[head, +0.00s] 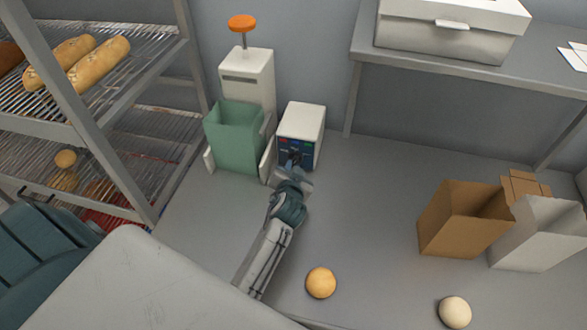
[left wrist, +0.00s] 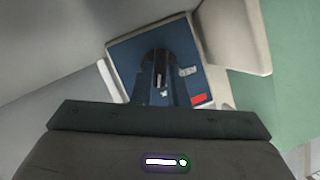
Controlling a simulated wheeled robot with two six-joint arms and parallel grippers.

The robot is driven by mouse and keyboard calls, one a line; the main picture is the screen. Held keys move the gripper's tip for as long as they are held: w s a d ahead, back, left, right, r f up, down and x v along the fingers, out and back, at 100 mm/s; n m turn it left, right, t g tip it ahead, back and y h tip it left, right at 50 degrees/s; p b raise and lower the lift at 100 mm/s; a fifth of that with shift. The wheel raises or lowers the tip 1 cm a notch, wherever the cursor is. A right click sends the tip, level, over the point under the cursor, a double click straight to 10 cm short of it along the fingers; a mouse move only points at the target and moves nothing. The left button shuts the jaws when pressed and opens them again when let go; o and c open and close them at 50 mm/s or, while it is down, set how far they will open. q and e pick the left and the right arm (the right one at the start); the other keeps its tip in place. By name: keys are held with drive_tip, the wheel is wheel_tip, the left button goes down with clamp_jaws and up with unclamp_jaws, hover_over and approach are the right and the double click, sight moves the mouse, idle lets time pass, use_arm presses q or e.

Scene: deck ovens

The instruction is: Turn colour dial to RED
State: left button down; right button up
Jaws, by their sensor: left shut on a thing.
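The dial box (head: 302,122) is a small white unit with a dark blue front, standing on the counter beside the green bin. Coloured marks, including green, blue and red, show along the top of its front in the head view. In the left wrist view the blue panel (left wrist: 205,62) carries a red mark (left wrist: 199,99) and a small white label. My left gripper (head: 293,163) is at this front, shut on the black dial (left wrist: 158,62). The fingers partly hide the dial, and I cannot tell which colour it points to. My right gripper is not in view.
A green bin (head: 233,140) stands just left of the box, before a white dispenser with an orange knob (head: 242,23). A bread rack is at left. The middle of the counter is clear.

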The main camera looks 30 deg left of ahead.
use_arm(q)
drive_tip(key=n+h, duration=0.2)
drive_tip(key=n, duration=0.1)
drive_tip(key=shift+a+r, duration=0.1)
drive_tip(key=shift+a, duration=0.2)
drive_tip(key=n+h, duration=0.1)
drive_tip(key=n+t+h, duration=0.1)
drive_tip(key=n, duration=0.1)
drive_tip(key=shift+a+h, duration=0.2)
drive_tip(key=shift+h, duration=0.1)
drive_tip(key=n+h, duration=0.1)
drive_tip(key=n+t+h, duration=0.1)
drive_tip(key=n, duration=0.1)
drive_tip(key=shift+s+a+f+n, duration=0.1)
drive_tip(key=shift+a+f+n, duration=0.1)
drive_tip(key=shift+n, duration=0.1)
drive_tip(key=shift+n+t, duration=0.4)
drive_tip(key=shift+n, duration=0.3)
drive_tip(key=c, duration=1.6)
unclamp_jaws()
drive_tip(key=shift+c, duration=0.2)
drive_tip(key=shift+o, duration=1)
drive_tip(key=shift+f, duration=0.1)
drive_tip(key=shift+w+d+f, duration=0.1)
drive_tip(key=shift+w, duration=0.15)
